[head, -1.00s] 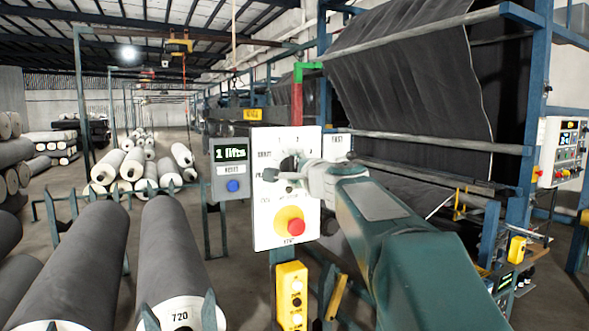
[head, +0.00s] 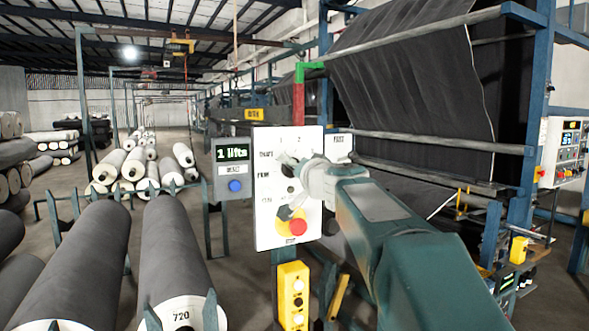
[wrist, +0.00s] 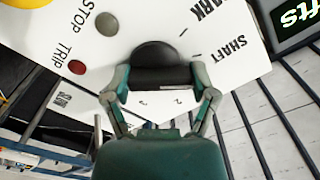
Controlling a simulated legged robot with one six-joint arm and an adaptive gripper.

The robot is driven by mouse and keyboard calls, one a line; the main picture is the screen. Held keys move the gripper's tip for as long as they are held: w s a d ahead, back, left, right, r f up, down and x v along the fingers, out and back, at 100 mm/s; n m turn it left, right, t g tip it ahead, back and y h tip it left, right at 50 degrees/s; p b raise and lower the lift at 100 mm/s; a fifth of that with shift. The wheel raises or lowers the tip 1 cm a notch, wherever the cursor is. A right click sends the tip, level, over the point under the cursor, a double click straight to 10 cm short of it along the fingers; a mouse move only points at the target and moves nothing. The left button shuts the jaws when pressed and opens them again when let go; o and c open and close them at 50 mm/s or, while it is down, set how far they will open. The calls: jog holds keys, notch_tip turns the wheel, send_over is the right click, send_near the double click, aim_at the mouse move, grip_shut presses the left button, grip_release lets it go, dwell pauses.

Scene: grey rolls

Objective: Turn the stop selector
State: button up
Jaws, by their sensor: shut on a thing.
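The stop selector is a round black knob (wrist: 157,53) with a raised grip bar on a white panel (head: 264,222). In the wrist view, my gripper (wrist: 162,79) has one finger at each end of the bar and is shut on it. Printed words STOP MARK and SHAFT and short tick marks surround the knob; part of the lettering lies behind my fingers. In the head view my gripper (head: 291,172) is at the upper middle of the panel and largely hides the knob. Which mark the knob points to cannot be told.
A red mushroom button (head: 298,227) on a yellow disc is just below my gripper. A grey box with a "1 lifts" display (head: 232,154) and blue button (head: 235,186) stands left. A yellow button box (head: 292,290) hangs below. Large grey rolls (head: 172,250) lie at left.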

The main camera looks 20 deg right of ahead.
jog(key=shift+w+f+n, duration=0.1)
jog(key=shift+f+n, duration=0.3)
jog(key=shift+n, duration=0.5)
jog(key=o, duration=1)
jog(key=shift+a, duration=0.1)
jog(key=shift+o, duration=0.2)
jog(key=shift+r, duration=0.2)
jog(key=shift+s, duration=0.35)
jog(key=s, duration=1.1)
jog(key=shift+s, duration=0.15)
